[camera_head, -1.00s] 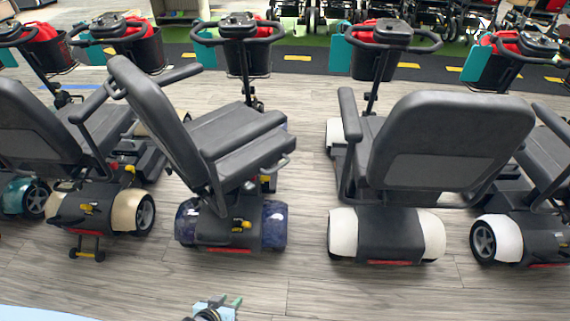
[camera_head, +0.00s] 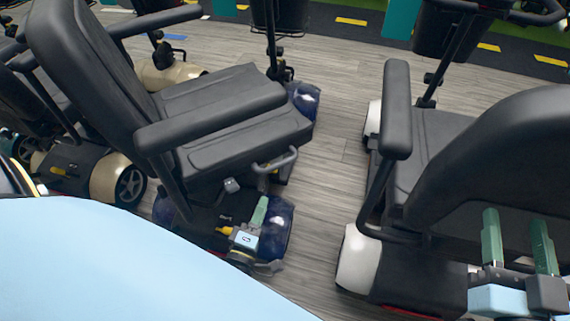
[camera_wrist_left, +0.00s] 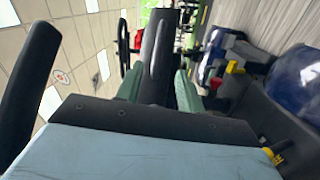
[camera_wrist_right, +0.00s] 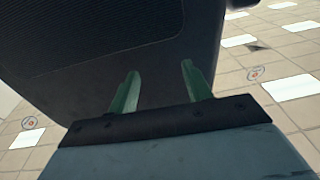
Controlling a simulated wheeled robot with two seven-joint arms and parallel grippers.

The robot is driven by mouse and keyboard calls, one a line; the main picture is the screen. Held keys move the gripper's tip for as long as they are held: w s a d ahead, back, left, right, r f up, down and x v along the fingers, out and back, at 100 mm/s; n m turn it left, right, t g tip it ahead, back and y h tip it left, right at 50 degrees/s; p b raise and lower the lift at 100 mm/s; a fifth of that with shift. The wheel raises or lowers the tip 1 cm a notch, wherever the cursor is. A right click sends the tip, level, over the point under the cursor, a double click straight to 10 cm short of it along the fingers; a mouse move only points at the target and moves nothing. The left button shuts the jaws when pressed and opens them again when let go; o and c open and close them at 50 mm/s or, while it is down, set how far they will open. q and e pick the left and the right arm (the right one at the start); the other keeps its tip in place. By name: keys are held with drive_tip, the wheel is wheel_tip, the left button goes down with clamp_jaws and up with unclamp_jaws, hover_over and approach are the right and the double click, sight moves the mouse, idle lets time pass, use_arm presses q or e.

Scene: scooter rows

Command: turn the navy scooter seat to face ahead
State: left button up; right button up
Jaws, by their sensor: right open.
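The navy scooter (camera_head: 274,236) stands left of centre in the head view, with shiny dark blue fenders. Its grey seat (camera_head: 235,135) is turned towards the right of the picture, out of line with the base. A grey loop-shaped bar (camera_head: 277,163) sticks out at the seat's near right edge. My left gripper (camera_head: 260,208) is low beside the rear fender, below that bar. Its green fingers (camera_wrist_left: 158,82) are apart in the left wrist view, with a dark bar-like part between or beyond them; contact cannot be told. My right gripper (camera_head: 517,232) is open and empty before the white scooter's seat back.
The white-fendered scooter (camera_head: 360,262) stands close on the right, its armrest (camera_head: 397,110) reaching up. A cream-fendered scooter (camera_head: 112,180) stands on the left. A strip of wood floor (camera_head: 325,190) is free between the navy and white scooters.

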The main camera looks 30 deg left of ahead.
use_arm(q)
drive_tip(key=b+x, duration=0.3)
drive_tip(key=x, duration=0.9)
drive_tip(key=shift+w+b, duration=0.3)
drive_tip(key=shift+w, duration=0.1)
use_arm(e)
drive_tip(key=s+r+t+y, duration=0.2)
drive_tip(key=s+r+t, duration=0.2)
drive_tip(key=r+t, duration=0.3)
drive_tip(key=shift+r, duration=0.1)
use_arm(q)
clamp_jaws()
use_arm(e)
drive_tip(key=shift+w, duration=0.1)
